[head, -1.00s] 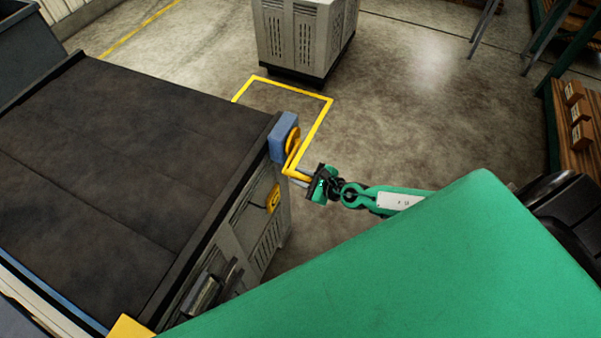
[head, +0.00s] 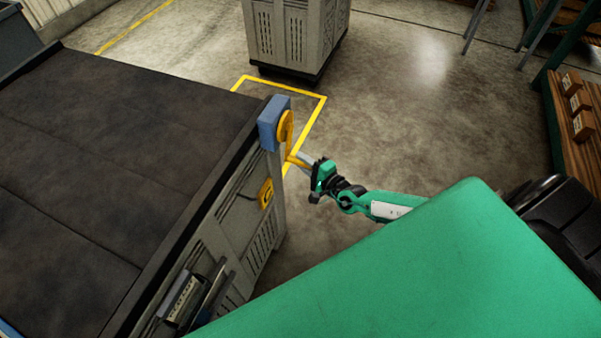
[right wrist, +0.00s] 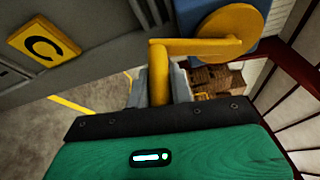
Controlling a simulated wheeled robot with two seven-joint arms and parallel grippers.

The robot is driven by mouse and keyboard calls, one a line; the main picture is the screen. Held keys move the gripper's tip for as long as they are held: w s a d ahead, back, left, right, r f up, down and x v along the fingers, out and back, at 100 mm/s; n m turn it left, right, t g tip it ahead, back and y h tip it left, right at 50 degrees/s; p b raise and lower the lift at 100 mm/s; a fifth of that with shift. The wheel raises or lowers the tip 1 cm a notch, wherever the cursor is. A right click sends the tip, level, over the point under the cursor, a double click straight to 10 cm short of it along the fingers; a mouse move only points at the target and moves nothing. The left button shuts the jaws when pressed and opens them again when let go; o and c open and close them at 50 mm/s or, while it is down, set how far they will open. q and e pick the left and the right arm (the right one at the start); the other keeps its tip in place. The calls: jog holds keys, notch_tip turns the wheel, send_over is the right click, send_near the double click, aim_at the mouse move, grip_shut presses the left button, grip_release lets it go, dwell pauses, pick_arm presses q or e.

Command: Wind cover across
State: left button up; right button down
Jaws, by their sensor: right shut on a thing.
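A dark cover (head: 110,130) lies over the top of the large grey machine. At its right corner a blue block (head: 268,125) carries a yellow crank wheel (head: 285,126), also in the right wrist view (right wrist: 227,33). A yellow crank arm (right wrist: 198,47) runs from the wheel to a yellow handle (right wrist: 159,75). My right gripper (head: 307,165) is shut on this handle. In the right wrist view the grey fingers (right wrist: 160,92) stand on both sides of it. The crank arm points down from the wheel in the head view. My left gripper is not in view.
A yellow plate with a black curved mark (right wrist: 43,42) sits on the machine's side. A grey slatted bin (head: 295,35) stands on the floor beyond. Shelving with small boxes (head: 578,105) is at the right. Floor between them is clear.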

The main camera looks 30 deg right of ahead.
pick_arm(q)
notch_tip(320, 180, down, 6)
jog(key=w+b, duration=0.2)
jog(key=b, duration=0.3)
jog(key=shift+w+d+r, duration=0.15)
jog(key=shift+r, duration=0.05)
pick_arm(e)
jog(key=w+d+n, duration=0.1)
jog(key=n, duration=0.1)
jog(key=w+d+f+n+t, duration=0.1)
jog(key=n, duration=0.1)
jog(key=shift+w+d, duration=0.1)
jog(key=shift+d, duration=0.3)
jog(key=shift+r, duration=0.1)
jog(key=c, duration=1.3)
grip_release()
jog(key=shift+o, duration=0.2)
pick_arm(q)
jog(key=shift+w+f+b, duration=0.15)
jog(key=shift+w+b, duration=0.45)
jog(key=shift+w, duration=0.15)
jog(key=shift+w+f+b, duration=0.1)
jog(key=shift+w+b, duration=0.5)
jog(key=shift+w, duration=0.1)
pick_arm(e)
jog(key=v, duration=1.3)
jog(key=shift+s+d+f, duration=0.25)
jog(key=shift+s+f, duration=0.1)
